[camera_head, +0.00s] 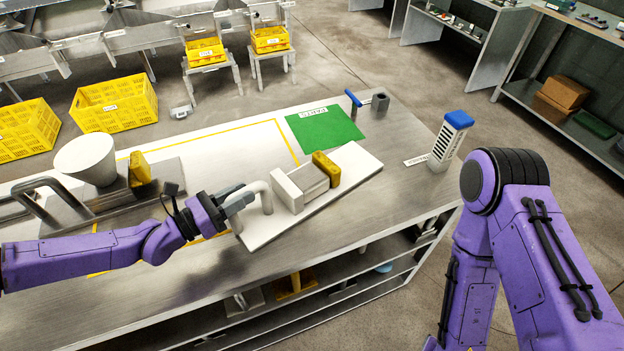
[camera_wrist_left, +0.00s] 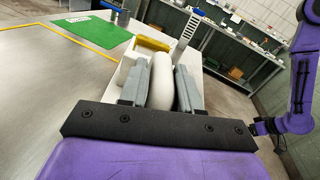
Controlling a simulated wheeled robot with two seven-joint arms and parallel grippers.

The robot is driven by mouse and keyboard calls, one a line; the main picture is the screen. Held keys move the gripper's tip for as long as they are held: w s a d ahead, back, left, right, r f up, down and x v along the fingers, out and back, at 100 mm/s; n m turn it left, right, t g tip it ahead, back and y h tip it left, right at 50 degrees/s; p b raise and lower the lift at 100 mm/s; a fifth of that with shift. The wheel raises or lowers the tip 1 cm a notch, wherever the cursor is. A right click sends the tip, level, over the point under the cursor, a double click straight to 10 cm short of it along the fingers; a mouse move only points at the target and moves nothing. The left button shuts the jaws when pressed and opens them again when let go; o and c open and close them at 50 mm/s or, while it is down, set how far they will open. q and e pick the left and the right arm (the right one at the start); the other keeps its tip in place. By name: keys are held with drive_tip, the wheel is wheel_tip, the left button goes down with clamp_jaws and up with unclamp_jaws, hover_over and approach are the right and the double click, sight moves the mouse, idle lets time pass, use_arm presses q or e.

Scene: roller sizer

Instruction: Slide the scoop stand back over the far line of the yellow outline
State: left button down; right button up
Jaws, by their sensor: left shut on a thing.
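The scoop stand appears to be the white board (camera_head: 357,163) with a white block (camera_head: 300,187), a yellow end piece (camera_head: 325,168) and a rounded white handle (camera_head: 264,196). It lies at an angle on the grey table, over the near right part of the yellow outline (camera_head: 240,129). The outline's far line is clear of this board. My left gripper (camera_head: 245,198) is shut on the handle, which also shows between the fingers in the left wrist view (camera_wrist_left: 162,82). My right arm stands at the right; its dark end (camera_wrist_left: 267,128) is too unclear to read.
A grey stand with a white bowl (camera_head: 85,157), a bent handle and a yellow block sits at the left. A green mat (camera_head: 325,127), a small blue-handled item (camera_head: 354,98) and a blue-topped block (camera_head: 452,135) are on the table. Yellow crates (camera_head: 114,104) stand beyond it.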

use_arm(q)
drive_tip(key=shift+s+d+r+b, duration=0.1)
drive_tip(key=shift+s+d+b, duration=0.25)
drive_tip(key=shift+s+d, duration=0.35)
drive_tip(key=shift+s+d+b, duration=0.3)
drive_tip(key=shift+s+d, duration=0.2)
drive_tip(key=shift+s, duration=0.35)
drive_tip(key=c, duration=0.7)
unclamp_jaws()
drive_tip(key=p+v, duration=0.3)
drive_tip(key=v, duration=0.7)
drive_tip(key=shift+s+a+p, duration=0.2)
drive_tip(key=shift+s+p, duration=0.05)
drive_tip(key=shift+p, duration=0.15)
